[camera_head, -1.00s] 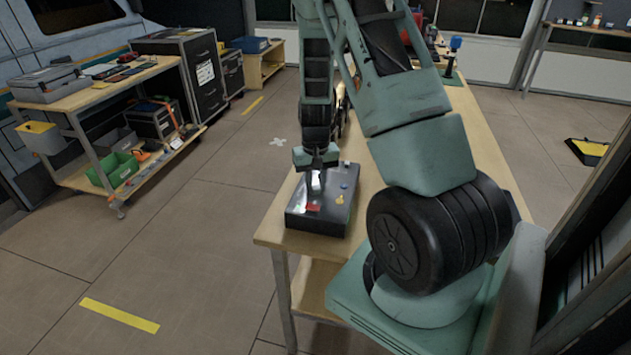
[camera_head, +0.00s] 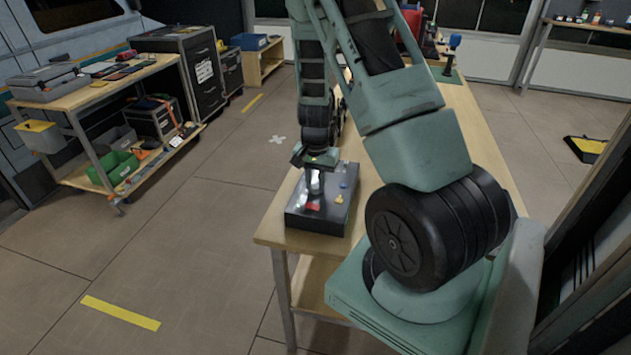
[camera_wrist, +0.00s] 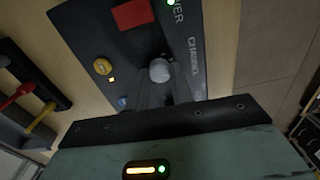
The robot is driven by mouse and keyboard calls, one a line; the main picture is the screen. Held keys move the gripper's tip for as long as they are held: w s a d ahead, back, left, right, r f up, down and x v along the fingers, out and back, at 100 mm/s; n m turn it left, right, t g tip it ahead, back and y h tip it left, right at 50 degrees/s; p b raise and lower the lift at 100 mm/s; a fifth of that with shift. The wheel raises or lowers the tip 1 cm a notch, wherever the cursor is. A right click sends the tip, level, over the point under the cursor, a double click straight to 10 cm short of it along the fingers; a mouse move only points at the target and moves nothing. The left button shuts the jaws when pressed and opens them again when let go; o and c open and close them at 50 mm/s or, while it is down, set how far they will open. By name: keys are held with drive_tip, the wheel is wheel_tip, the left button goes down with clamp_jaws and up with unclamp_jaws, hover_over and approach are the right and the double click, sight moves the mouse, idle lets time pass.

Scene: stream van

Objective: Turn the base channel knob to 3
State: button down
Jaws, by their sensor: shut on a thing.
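The base is a dark box (camera_head: 296,218) on the near end of the wooden table. In the wrist view its dark panel (camera_wrist: 88,22) carries a pale grey round knob (camera_wrist: 159,70) beside lettering that reads like "CHANNEL". My gripper (camera_head: 316,190) points down onto the panel. In the wrist view its grey fingers (camera_wrist: 158,88) are closed at this knob. The fingers hide part of the knob, and I cannot read any pointer or number. A red square (camera_wrist: 133,14), a yellow knob (camera_wrist: 102,66) and a blue knob (camera_wrist: 122,102) are also on the panel.
The wooden table (camera_head: 478,118) runs away behind my arm, with a blue-topped item (camera_head: 454,42) on a green mat farther back. A cart (camera_head: 150,72) with tools and bins stands at left. The floor between is clear.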

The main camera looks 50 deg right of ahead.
sight(316, 185)
idle(0.3)
drive_tip(key=c, duration=1.2)
unclamp_jaws()
wheel_tip(316, 185, up, 18)
drive_tip(key=shift+f, duration=0.25)
